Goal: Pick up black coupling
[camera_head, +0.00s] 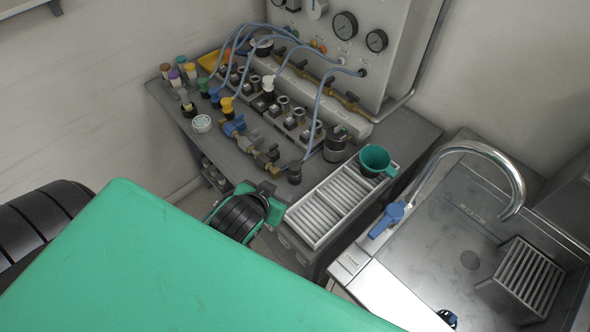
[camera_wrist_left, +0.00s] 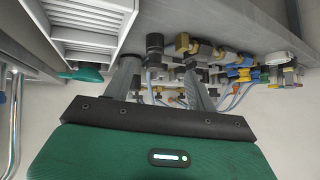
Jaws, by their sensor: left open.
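A small dark cylindrical piece, which looks like the black coupling (camera_head: 294,173), stands near the front edge of the grey bench, at the end of a row of brass fittings. In the left wrist view the black coupling (camera_wrist_left: 155,42) shows beyond the fingers, beside a brass fitting. My left gripper (camera_head: 268,188) is at the bench's front edge, a little in front of the coupling and apart from it. In the left wrist view its two fingers (camera_wrist_left: 162,72) are spread with nothing held between them. My right gripper is not in view.
A white slatted tray (camera_head: 328,205) sits right of the coupling, with a teal funnel (camera_head: 375,160) at its back corner. Brass and blue valves (camera_head: 235,127) line the bench to the left. Blue hoses (camera_head: 318,105) arch behind. A sink (camera_head: 455,245) is at the right.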

